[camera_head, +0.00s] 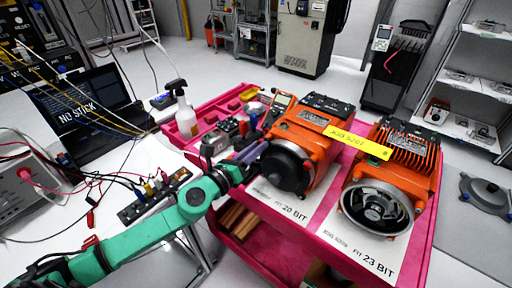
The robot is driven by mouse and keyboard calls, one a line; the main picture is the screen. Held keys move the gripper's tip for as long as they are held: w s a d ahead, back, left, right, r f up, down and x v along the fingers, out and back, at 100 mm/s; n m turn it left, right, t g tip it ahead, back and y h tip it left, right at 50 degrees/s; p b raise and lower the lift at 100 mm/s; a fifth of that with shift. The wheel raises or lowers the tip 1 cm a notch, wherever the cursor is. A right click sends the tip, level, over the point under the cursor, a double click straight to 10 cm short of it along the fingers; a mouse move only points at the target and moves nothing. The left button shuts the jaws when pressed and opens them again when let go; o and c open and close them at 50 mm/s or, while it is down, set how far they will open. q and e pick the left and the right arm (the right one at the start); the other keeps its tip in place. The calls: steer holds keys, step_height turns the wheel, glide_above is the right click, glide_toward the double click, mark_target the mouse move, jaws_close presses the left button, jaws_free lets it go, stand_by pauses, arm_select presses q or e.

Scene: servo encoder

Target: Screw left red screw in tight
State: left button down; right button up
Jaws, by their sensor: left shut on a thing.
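The left orange servo motor (318,137) lies on the cart with its round black end cover (284,170) facing me. My left gripper (254,152) is at the left edge of this cover. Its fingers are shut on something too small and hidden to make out. No red screw can be told apart; the fingers and wrist hide that side of the cover. A second orange motor (408,152) stands to the right, with its round end open and its inside showing (377,207). My right gripper is not in view.
The pink cart (447,190) carries both motors, a yellow strip (357,143), a spray bottle (184,112) and small tools. A white table (130,165) on the left holds a laptop (84,103), cables and a terminal strip (154,196). Shelves stand at right.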

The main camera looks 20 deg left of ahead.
arm_select(q)
steer(key=shift+f+m+p, duration=0.15)
steer(key=shift+m+p, duration=2.1)
steer(key=shift+m, duration=6.4)
steer(key=shift+f+m+p, duration=0.15)
steer(key=shift+m+p, duration=2.1)
steer(key=shift+m, duration=6.4)
steer(key=c, duration=0.7)
jaws_free()
steer(key=shift+s+a+r, duration=0.1)
steer(key=shift+s+r, duration=0.05)
steer(key=shift+r, duration=0.1)
